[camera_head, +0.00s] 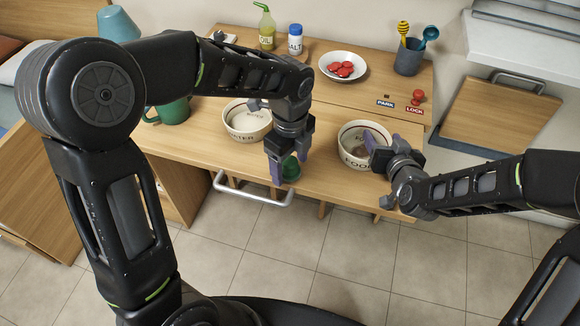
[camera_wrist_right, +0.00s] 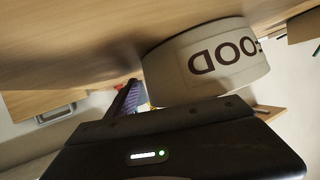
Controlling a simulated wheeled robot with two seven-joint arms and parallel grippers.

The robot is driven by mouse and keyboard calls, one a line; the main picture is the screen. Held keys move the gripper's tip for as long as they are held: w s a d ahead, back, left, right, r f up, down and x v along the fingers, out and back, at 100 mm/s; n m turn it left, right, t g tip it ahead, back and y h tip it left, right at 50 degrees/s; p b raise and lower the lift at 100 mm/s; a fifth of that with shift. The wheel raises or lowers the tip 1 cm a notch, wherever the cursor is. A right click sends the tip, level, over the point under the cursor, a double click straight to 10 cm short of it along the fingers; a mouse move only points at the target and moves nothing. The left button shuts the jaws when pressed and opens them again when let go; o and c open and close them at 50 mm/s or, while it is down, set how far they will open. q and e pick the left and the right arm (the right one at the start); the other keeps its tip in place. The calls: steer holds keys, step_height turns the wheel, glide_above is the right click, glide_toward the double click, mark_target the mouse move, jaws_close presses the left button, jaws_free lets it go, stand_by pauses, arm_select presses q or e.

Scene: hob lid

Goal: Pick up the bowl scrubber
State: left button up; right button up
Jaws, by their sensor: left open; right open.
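A small green object (camera_head: 291,168), which looks like the bowl scrubber, stands near the front edge of the wooden counter. My left gripper (camera_head: 288,155) is open and points down over it, with fingers around or just beside it; the fingers hide part of it, and I cannot tell whether they touch it. My right gripper (camera_head: 385,178) is open and empty, beside the front right of the white FOOD bowl (camera_head: 352,158). In the right wrist view the FOOD bowl (camera_wrist_right: 205,65) is close beyond the gripper, and one purple finger (camera_wrist_right: 124,100) shows left of it.
A second white bowl (camera_head: 240,131) stands left of my left gripper, with a green mug (camera_head: 174,112) further left. A plate of red pieces (camera_head: 343,66), an oil bottle (camera_head: 266,28), a salt shaker (camera_head: 295,40) and a utensil cup (camera_head: 408,58) stand behind. A drawer handle (camera_head: 252,194) juts out in front.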

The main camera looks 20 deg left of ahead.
mark_target(290, 161)
arm_select(q)
steer(key=shift+c, duration=0.3)
jaws_close()
step_height(290, 161, up, 10)
steer(key=shift+r, duration=0.1)
stand_by(0.8)
stand_by(0.7)
